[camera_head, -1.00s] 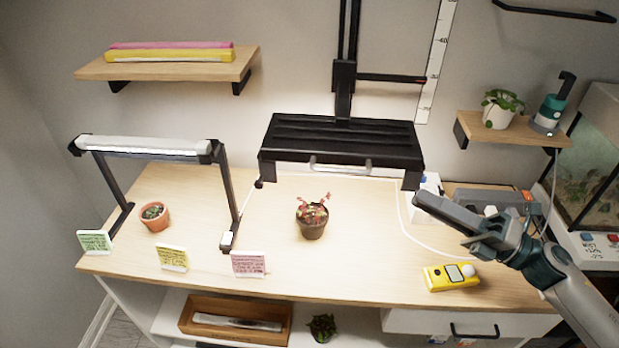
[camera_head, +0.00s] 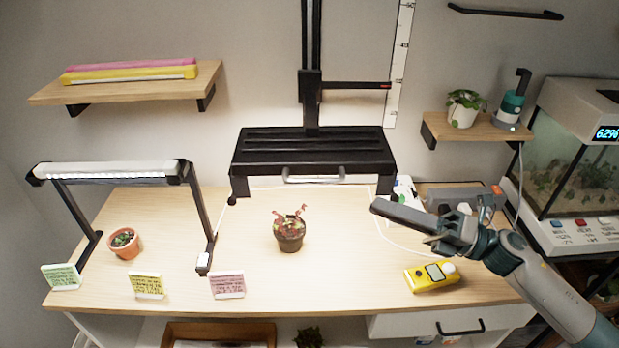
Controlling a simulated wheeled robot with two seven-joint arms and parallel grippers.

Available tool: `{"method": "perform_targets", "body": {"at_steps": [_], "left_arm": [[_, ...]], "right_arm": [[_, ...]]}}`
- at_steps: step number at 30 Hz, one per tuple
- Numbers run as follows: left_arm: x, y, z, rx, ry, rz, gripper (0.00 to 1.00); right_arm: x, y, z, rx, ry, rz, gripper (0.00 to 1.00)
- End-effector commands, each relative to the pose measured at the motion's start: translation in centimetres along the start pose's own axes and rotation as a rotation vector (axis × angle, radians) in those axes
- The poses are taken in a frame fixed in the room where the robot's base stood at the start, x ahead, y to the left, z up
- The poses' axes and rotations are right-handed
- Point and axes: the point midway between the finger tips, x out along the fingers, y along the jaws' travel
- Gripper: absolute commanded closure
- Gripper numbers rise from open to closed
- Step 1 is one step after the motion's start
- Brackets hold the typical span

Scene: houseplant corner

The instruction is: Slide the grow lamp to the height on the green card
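The black grow lamp (camera_head: 313,152) hangs on a vertical wall rail (camera_head: 311,60) above the table, with a pale handle (camera_head: 313,179) along its front edge. A pointer arm (camera_head: 345,86) with a red tip reaches right to a white height scale (camera_head: 399,70). The green card (camera_head: 61,277) stands at the table's front left; its writing is too small to read. My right gripper (camera_head: 376,206) is near the lamp's front right corner, apart from the handle. I cannot tell whether its fingers are open. My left gripper is not in view.
A potted red plant (camera_head: 290,236) stands below the lamp. A second lamp frame (camera_head: 110,172), a small succulent (camera_head: 124,243), yellow card (camera_head: 147,286) and pink card (camera_head: 227,285) are left. A yellow meter (camera_head: 432,277) lies below my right arm. An aquarium (camera_head: 575,155) stands far right.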

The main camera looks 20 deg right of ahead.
Motion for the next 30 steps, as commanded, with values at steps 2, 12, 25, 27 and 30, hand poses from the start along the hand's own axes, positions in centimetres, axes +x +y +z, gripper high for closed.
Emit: {"method": "perform_targets", "body": {"at_steps": [2, 12, 25, 27, 30], "left_arm": [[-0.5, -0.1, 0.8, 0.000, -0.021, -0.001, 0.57], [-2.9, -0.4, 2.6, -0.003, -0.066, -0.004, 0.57], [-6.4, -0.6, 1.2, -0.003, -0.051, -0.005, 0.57], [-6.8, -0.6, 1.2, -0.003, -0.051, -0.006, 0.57], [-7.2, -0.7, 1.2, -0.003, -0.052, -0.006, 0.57]], "right_arm": [[0.9, 0.3, 0.1, -0.002, 0.001, 0.002, 0.83], [6.1, 0.5, 0.3, -0.001, -0.001, 0.003, 0.83], [13.3, 0.4, 0.2, -0.001, 0.000, 0.002, 0.83], [14.1, 0.4, 0.2, 0.000, -0.001, 0.002, 0.83], [15.0, 0.2, 0.1, -0.001, 0.000, 0.001, 0.83]]}}
